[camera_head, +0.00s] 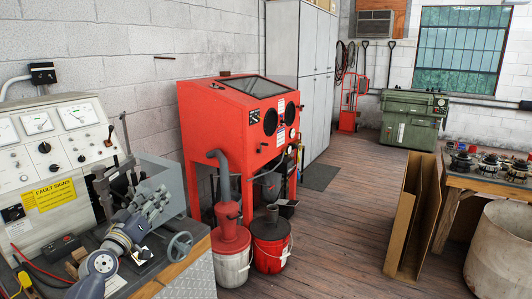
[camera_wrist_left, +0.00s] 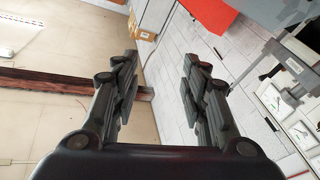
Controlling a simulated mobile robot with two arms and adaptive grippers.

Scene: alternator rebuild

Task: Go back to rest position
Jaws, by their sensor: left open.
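My left gripper (camera_head: 156,202) reaches up from the lower left in the head view, in front of the grey test bench. Its dark fingers point up and to the right. In the left wrist view the two fingers of the left gripper (camera_wrist_left: 160,78) stand apart with nothing between them. Ceiling and wall show behind them. My right gripper is in neither view.
A test panel (camera_head: 45,150) with gauges stands close at left. A vise handwheel (camera_head: 180,246) is just right of my left arm. A red blast cabinet (camera_head: 200,110) stands beyond. Cardboard (camera_head: 405,215) leans near a wooden workbench (camera_head: 452,185). The wooden floor (camera_head: 335,245) between is clear.

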